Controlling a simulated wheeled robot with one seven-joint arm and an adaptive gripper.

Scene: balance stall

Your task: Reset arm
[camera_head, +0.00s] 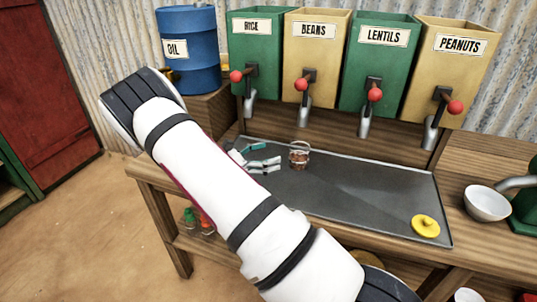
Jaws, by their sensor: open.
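My white arm crosses the head camera view from the lower right to the upper left and bends back down behind itself. My gripper (271,158) shows just past the arm's right edge, over the left part of the grey metal tray (360,200). Its fingers are apart and point right, with nothing between them. A small clear jar (299,155) with reddish-brown contents stands upright on the tray, a little right of the fingertips and apart from them. The gripper's base is partly hidden by the arm.
Dispensers for rice (256,60), beans (312,65), lentils (378,70) and peanuts (446,75) stand behind the tray, their red-knobbed levers jutting forward. A blue oil drum (190,60) is at the left. A yellow lid (426,226) lies front right; a white bowl (487,203) sits beyond.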

